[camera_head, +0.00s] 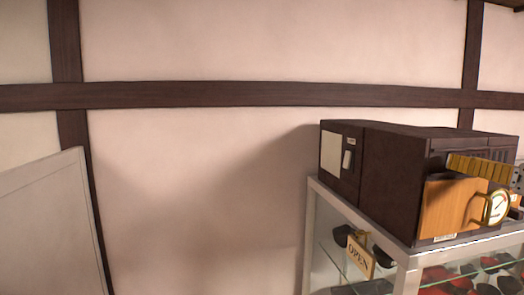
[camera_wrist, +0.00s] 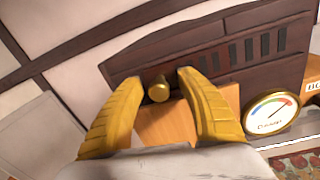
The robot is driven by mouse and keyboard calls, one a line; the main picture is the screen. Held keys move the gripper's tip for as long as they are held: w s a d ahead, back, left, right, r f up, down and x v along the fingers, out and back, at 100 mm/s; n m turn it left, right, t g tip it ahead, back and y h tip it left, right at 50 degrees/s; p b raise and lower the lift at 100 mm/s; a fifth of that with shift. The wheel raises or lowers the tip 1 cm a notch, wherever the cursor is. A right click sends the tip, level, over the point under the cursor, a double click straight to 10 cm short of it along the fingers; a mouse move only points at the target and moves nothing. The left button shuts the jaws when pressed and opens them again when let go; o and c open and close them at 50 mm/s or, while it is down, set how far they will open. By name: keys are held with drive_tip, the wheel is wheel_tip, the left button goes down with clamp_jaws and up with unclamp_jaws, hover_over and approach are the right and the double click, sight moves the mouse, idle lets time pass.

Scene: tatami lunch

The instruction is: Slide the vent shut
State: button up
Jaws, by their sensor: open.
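A dark brown box (camera_head: 390,165) stands on a glass display case. Its front has a row of dark vent slots (camera_wrist: 255,48), uncovered in the wrist view. An orange wooden panel (camera_head: 447,208) is on the same front; it also shows in the wrist view (camera_wrist: 168,124), to the lower left of the slots. A round brass knob (camera_wrist: 158,90) stands out in front of the panel. My gripper (camera_wrist: 160,76) has yellow ribbed fingers, open on either side of the knob. Contact with the knob cannot be told. In the head view one yellow finger (camera_head: 482,168) shows before the box.
A round gauge (camera_wrist: 271,113) is to the right of the panel, close to my right finger. The glass case (camera_head: 318,232) holds dark and red items on shelves and an OPEN sign (camera_head: 360,257). A pale board (camera_head: 45,225) leans at left.

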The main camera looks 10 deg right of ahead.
sight(485, 158)
drive_tip(key=shift+s+r, duration=0.1)
drive_tip(key=shift+s, duration=0.4)
drive_tip(key=shift+c, duration=0.6)
clamp_jaws()
drive_tip(key=d, duration=0.5)
drive_tip(key=w+d+b, duration=0.1)
drive_tip(key=d, duration=0.2)
drive_tip(key=shift+d, duration=0.4)
